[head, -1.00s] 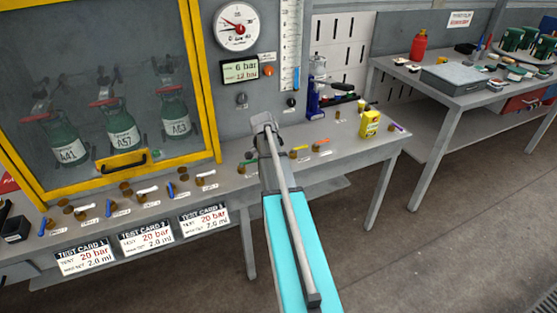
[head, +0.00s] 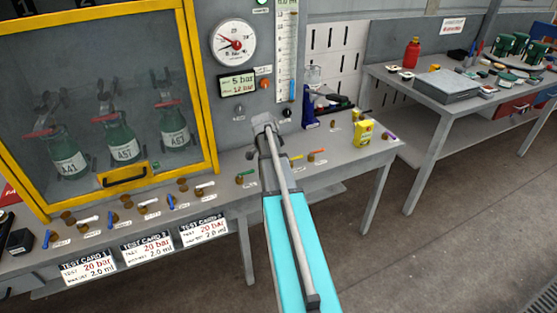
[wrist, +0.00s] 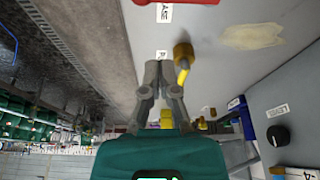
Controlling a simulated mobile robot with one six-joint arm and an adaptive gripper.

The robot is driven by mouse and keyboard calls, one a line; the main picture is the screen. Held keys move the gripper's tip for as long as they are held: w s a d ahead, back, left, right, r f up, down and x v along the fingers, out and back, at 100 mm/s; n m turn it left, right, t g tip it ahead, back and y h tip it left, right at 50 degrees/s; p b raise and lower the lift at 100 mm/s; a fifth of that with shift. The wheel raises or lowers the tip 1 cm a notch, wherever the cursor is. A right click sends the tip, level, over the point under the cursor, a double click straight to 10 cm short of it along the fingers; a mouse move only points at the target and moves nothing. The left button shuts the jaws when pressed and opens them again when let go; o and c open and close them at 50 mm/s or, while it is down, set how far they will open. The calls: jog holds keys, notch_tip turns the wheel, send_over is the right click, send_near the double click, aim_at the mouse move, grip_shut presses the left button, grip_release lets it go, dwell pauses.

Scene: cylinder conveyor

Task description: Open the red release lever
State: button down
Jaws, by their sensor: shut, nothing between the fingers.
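In the head view, a short red-orange lever (head: 316,152) on a brass fitting is on the bench to the right of my arm, beside a yellow lever (head: 296,158). In the wrist view, a red bar (wrist: 175,2) is cut off by the top edge; it looks like the red lever. My gripper (wrist: 161,72) is shut and empty.
A green lever (head: 246,176) stands left of my arm, a purple one (head: 389,136) at the bench's right end. A yellow box (head: 363,132) and blue stand (head: 309,108) are behind. A yellow-framed cabinet (head: 212,110) and gauge panel rise at the back. The floor right is free.

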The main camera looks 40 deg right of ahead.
jog(key=shift+p+v, duration=1.7)
jog(key=shift+v, duration=0.4)
jog(key=shift+w, duration=0.1)
jog(key=s+a+n+y+p, duration=0.1)
jog(key=s+a+n, duration=0.2)
jog(key=a, duration=1)
jog(key=s+a+r+n+y, duration=0.1)
jog(key=s+a+n, duration=0.2)
jog(key=a+n, duration=0.7)
jog(key=s+a+n+y+p, duration=0.1)
jog(key=s+a+n, duration=0.3)
jog(key=a, duration=1.3)
jog(key=n, duration=0.3)
jog(key=shift+r+t+y+p, duration=0.3)
jog(key=shift+r, duration=0.05)
